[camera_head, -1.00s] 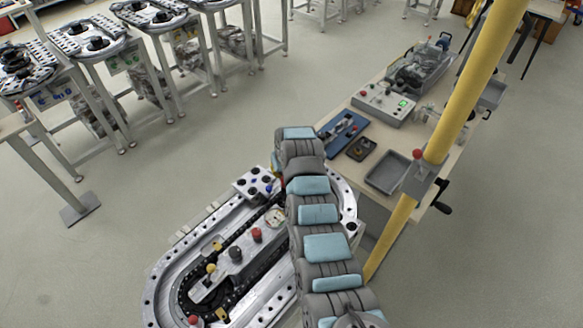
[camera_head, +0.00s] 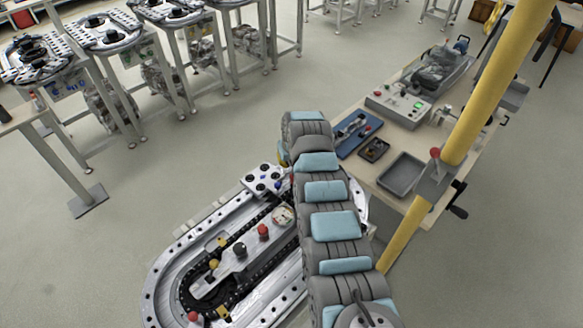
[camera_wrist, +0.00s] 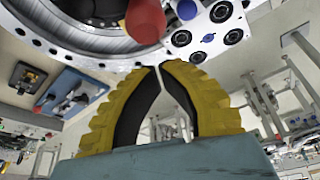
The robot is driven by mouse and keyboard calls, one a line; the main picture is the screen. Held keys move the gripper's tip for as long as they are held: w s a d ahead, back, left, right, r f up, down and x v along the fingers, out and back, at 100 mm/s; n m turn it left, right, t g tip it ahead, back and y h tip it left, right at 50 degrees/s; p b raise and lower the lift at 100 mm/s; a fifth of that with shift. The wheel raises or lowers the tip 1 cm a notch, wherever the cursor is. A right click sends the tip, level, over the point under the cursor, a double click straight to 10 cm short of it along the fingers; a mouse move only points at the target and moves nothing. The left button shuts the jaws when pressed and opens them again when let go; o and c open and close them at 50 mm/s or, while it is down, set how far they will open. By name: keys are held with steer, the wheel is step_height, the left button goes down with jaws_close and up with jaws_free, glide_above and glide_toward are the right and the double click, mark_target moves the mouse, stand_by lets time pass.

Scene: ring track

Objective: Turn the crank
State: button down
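A black crank handle (camera_head: 458,212) sticks out from the near side of the wooden workbench in the head view, right of the yellow post. My gripper shows in the wrist view (camera_wrist: 160,67); its two yellow, black-padded fingers meet almost at the tips, with nothing between them. Beyond the fingertips in the wrist view are a red knob (camera_wrist: 145,20), a blue knob (camera_wrist: 187,10) and a white plate with black round sockets (camera_wrist: 210,38). The plate also shows beside my arm in the head view (camera_head: 262,182). I cannot tell what the red knob belongs to.
The oval ring track (camera_head: 165,265) lies left of my arm. A yellow post (camera_head: 490,85) stands before the workbench (camera_head: 385,190), which carries a grey tray (camera_head: 403,174), a blue tray (camera_head: 352,134) and a control box (camera_head: 398,106). Open floor lies left of the track.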

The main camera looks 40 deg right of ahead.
steer(key=w+b+v, duration=0.1)
steer(key=b+v, duration=0.2)
steer(key=v, duration=0.6)
steer(key=shift+r, duration=0.45)
stand_by(0.8)
steer(key=shift+d, duration=0.1)
